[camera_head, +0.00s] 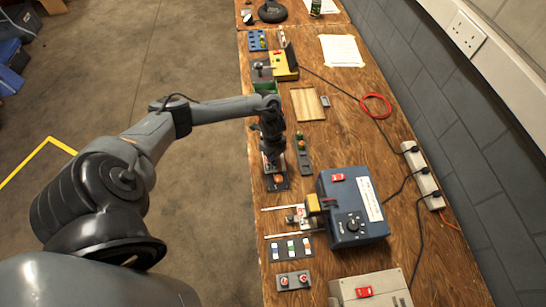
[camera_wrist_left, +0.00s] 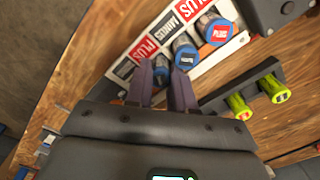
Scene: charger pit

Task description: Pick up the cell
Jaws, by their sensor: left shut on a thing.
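My left gripper (camera_head: 272,155) points down over a dark cell tray (camera_head: 279,186) near the table's left edge. In the left wrist view, its two dark fingers (camera_wrist_left: 163,80) are shut on a blue-rimmed cell (camera_wrist_left: 161,66) between their tips. Two more blue-rimmed cells lie in a row beside it: one with a dark end (camera_wrist_left: 185,52) and a larger one with a red PLUS end (camera_wrist_left: 216,30). The row lies along PLUS and MINUS labels (camera_wrist_left: 146,47). The gripped cell's lower part is hidden by the fingers. My right gripper is not in view.
A dark holder (camera_head: 304,155) with yellow-green cells (camera_wrist_left: 240,106) stands close to the right. A blue charger box (camera_head: 352,208) with a dial stands nearer. A wooden board (camera_head: 308,104) lies farther off. A power strip (camera_head: 423,175) and cables run along the wall side.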

